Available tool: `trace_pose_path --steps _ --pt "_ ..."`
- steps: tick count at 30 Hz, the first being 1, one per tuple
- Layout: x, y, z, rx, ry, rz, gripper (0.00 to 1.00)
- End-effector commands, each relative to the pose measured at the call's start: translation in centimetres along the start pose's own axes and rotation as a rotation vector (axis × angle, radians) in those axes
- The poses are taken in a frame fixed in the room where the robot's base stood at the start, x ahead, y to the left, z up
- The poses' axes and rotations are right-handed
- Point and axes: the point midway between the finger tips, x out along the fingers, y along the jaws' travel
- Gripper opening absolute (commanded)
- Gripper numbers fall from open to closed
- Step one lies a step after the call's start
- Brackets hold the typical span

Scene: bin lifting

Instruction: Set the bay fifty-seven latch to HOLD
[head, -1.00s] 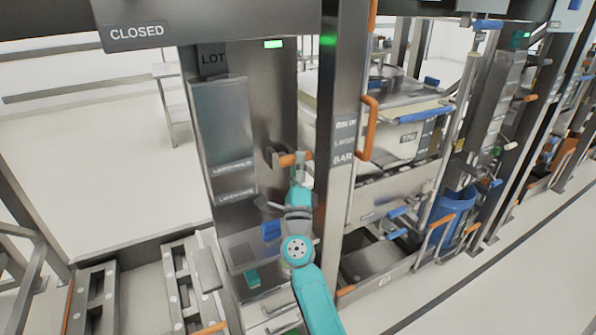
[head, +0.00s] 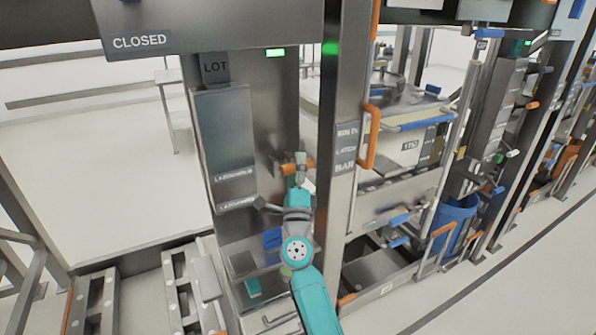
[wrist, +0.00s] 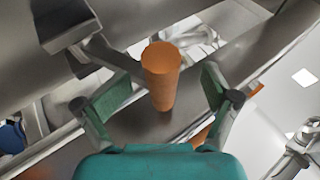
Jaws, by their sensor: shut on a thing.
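An orange latch handle (head: 296,167) sticks out from the grey metal column on a short dark arm. In the wrist view the orange handle (wrist: 161,75) stands between my two green fingers, with its round end toward the camera. My gripper (head: 301,178) is at the handle in the head view and is shut on it. It also shows in the wrist view (wrist: 166,100). I cannot read a bay number or a HOLD mark near the handle.
A post (head: 345,150) with labels and an orange grab handle (head: 370,137) stands just right of my arm. A white bin (head: 405,150) sits behind it. Floor at lower right is clear.

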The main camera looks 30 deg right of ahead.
Motion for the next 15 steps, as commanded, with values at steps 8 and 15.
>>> trace_pose_path --steps 8,15 --pt "0.4 -0.8 0.1 0.004 0.001 -0.014 0.56" --pt "-0.6 -0.7 -0.1 0.003 0.004 -0.013 0.54"
